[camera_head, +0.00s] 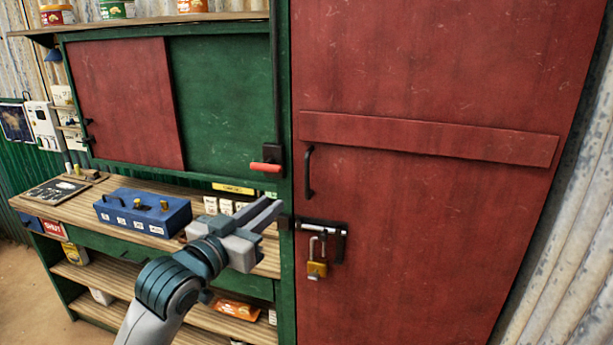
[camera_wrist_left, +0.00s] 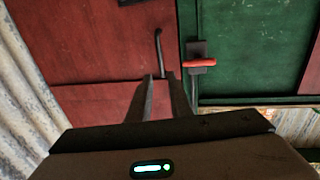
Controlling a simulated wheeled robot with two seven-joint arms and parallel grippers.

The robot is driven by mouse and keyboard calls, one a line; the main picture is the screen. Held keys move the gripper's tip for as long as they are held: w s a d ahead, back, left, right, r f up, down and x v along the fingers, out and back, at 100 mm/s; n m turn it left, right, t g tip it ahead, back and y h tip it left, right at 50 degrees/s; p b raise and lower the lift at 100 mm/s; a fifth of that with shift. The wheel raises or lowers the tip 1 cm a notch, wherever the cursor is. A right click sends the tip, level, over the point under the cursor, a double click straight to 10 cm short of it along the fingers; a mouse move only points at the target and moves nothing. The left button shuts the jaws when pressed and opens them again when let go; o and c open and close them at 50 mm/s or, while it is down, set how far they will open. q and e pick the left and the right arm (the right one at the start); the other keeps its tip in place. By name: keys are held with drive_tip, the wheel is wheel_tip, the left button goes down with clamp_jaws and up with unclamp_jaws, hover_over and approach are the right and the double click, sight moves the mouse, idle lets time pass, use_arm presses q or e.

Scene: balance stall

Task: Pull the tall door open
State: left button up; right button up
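The tall red door (camera_head: 430,230) stands on the right in the head view and looks closed against its green frame (camera_head: 285,300). A black upright pull handle (camera_head: 309,173) is on its left side; the handle also shows in the left wrist view (camera_wrist_left: 159,52). Below it is a sliding bolt (camera_head: 320,228) with a brass padlock (camera_head: 316,269) hanging from it; I cannot tell if it is locked. My left gripper (camera_head: 275,208) is open and empty, left of and below the handle, apart from it. In the left wrist view, its fingers (camera_wrist_left: 161,78) point toward the door's edge.
A red-gripped lever (camera_head: 266,167) sits on the green post left of the door. A sliding-panel cabinet (camera_head: 125,105) is above. A corrugated wall (camera_head: 575,235) is at right.

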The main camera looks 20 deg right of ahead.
sight(306, 176)
use_arm(q)
drive_tip(key=p+x, duration=0.4)
drive_tip(key=x, duration=1.1)
drive_tip(key=shift+w+d+p, duration=0.15)
drive_tip(key=shift+d+p, duration=0.05)
drive_tip(key=shift+p, duration=0.2)
drive_tip(key=shift+x, duration=0.9)
clamp_jaws()
